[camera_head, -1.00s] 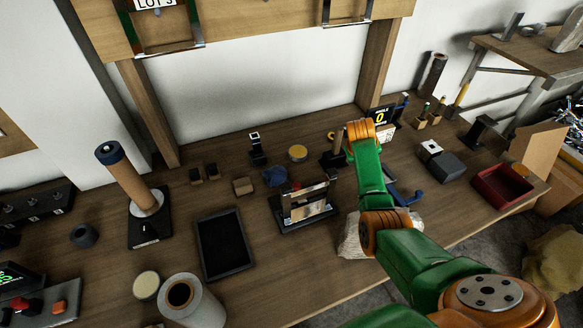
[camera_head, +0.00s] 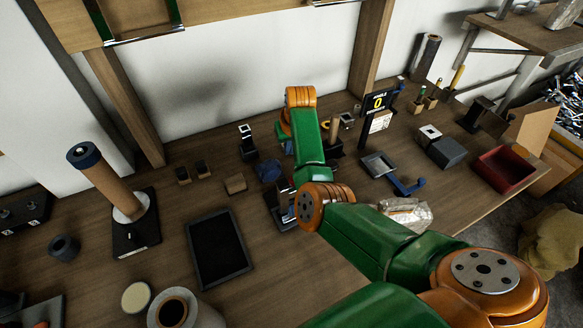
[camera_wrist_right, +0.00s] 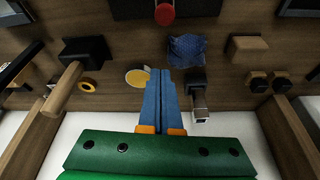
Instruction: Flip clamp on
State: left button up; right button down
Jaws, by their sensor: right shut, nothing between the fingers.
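A black fixture with metal plates (camera_head: 288,215) and a red knob stands mid-bench in the head view, largely hidden behind my right arm. Its red round knob (camera_wrist_right: 165,14) shows at the top edge of the right wrist view. I cannot tell for sure that this is the clamp, nor its position. My right gripper (camera_wrist_right: 160,73) has its two blue fingers shut together with nothing between them. In the wrist view the tips are below the knob, beside a yellow disc (camera_wrist_right: 135,78) and a crumpled blue cloth (camera_wrist_right: 187,49). My left gripper is not in view.
A small black stand with a metal top (camera_head: 246,142) is close to the right fingers. A wooden block (camera_head: 235,184), a black tray (camera_head: 219,247) and a roller on a stand (camera_head: 108,183) are left. A red bin (camera_head: 504,169) is at right. The bench front is partly clear.

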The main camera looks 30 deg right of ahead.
jog(key=b+x, duration=0.2)
jog(key=x, duration=0.4)
jog(key=shift+f, duration=0.25)
jog(key=shift+s+a+r+p, duration=0.1)
jog(key=shift+s+r+p, duration=0.25)
jog(key=shift+p, duration=0.6)
jog(key=s+p, duration=0.2)
jog(key=shift+s+a+f+p, duration=0.3)
jog(key=shift+p, duration=0.05)
jog(key=shift+s+f, duration=0.15)
jog(key=shift+s, duration=0.2)
jog(key=shift+w+f, duration=0.1)
jog(key=shift+f, duration=0.05)
